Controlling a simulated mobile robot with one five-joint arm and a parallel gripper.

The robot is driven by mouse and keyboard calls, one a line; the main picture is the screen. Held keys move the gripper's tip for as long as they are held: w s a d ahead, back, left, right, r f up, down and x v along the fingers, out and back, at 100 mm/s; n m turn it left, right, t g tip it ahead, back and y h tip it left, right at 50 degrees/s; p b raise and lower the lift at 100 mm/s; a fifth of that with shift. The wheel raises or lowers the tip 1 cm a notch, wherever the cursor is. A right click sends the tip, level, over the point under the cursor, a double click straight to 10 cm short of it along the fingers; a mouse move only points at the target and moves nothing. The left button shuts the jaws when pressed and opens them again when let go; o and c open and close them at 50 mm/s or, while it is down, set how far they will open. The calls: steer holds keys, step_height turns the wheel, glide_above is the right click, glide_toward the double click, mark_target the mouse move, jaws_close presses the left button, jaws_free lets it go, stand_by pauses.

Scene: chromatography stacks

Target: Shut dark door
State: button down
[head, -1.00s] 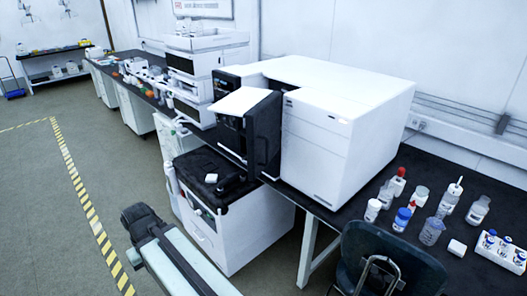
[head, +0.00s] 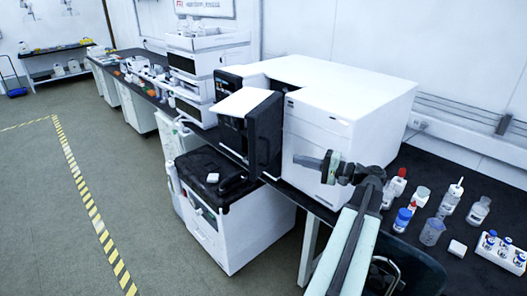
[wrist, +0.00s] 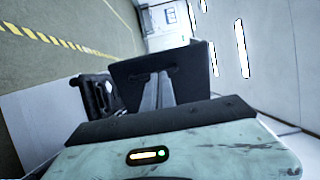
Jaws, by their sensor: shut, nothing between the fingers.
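The dark door (head: 265,134) stands open, swung out from the front of the large white instrument (head: 350,85). In the wrist view the dark door (wrist: 192,68) is a dark panel straight ahead, partly hidden behind my fingers. My gripper (head: 300,160) is in front of the white instrument's face, to the right of the door, pointing left toward it. In the wrist view my gripper (wrist: 155,88) shows its two grey fingers together and empty. They overlap the door in that picture; I cannot tell whether they touch it.
A white cabinet with a black top (head: 208,165) stands below and left of the door. Several bottles (head: 432,231) and a white vial rack (head: 500,250) stand on the black bench at right. A dark chair (head: 425,265) is below my arm. Floor at left is clear.

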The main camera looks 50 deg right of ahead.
mark_target(256, 149)
steer(key=x, duration=1.4)
steer(key=shift+d+h, duration=0.1)
steer(key=shift+h, duration=0.2)
